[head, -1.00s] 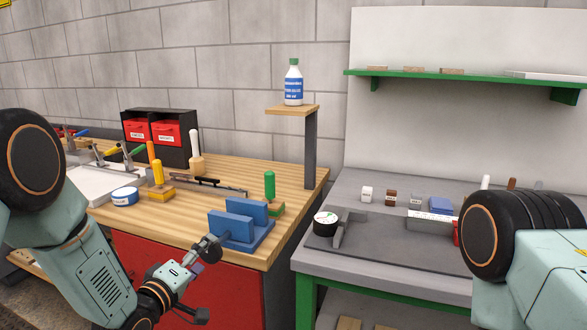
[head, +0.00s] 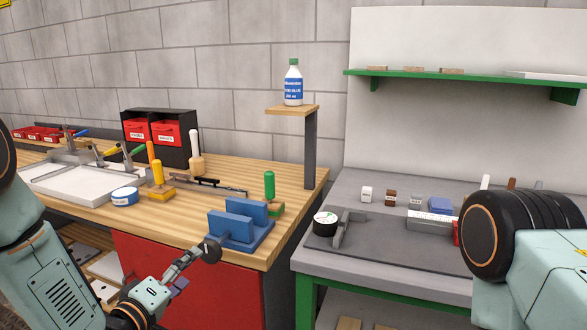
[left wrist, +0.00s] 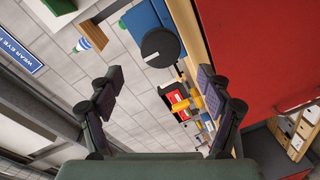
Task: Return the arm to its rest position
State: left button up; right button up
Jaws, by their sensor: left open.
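My left gripper (head: 186,273) is in front of the wooden bench, near its front edge and above the red cabinet front. It is open; in the left wrist view its two fingers (left wrist: 160,80) stand wide apart with nothing between the pads. The left arm comes in from the lower left corner. A blue vise (head: 238,225) with a round black knob (head: 210,251) sits at the bench's front right corner, beyond the gripper. The knob also shows in the left wrist view (left wrist: 160,47), ahead of the fingers. My right gripper is out of view; only part of that arm shows.
The wooden bench (head: 225,170) carries a white tray (head: 75,190), a blue-and-white roll (head: 124,196), yellow- and green-handled tools and red bins (head: 167,133). A bottle (head: 293,85) stands on a small raised shelf. A grey table (head: 335,265) with small blocks is at right.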

aim_at(208, 254)
pick_arm(q)
jog(key=x, duration=0.8)
jog(key=shift+d, duration=0.1)
jog(key=shift+w+d+f, duration=0.1)
jog(key=shift+w, duration=0.25)
jog(key=m+b, duration=0.1)
jog(key=m, duration=0.2)
jog(key=shift+s, duration=0.15)
jog(key=shift+m+b, duration=0.45)
jog(key=shift+m, duration=0.75)
jog(key=shift+m+t+y+b, duration=0.3)
jog(key=shift+m+b, duration=0.15)
jog(key=shift+m, duration=0.55)
jog(key=m+b, duration=0.2)
jog(key=m, duration=0.3)
jog(key=shift+d+t, duration=0.1)
jog(key=shift+t, duration=0.2)
jog(key=shift+s+m, duration=0.3)
jog(key=shift+m, duration=0.1)
jog(key=shift+v, duration=1.2)
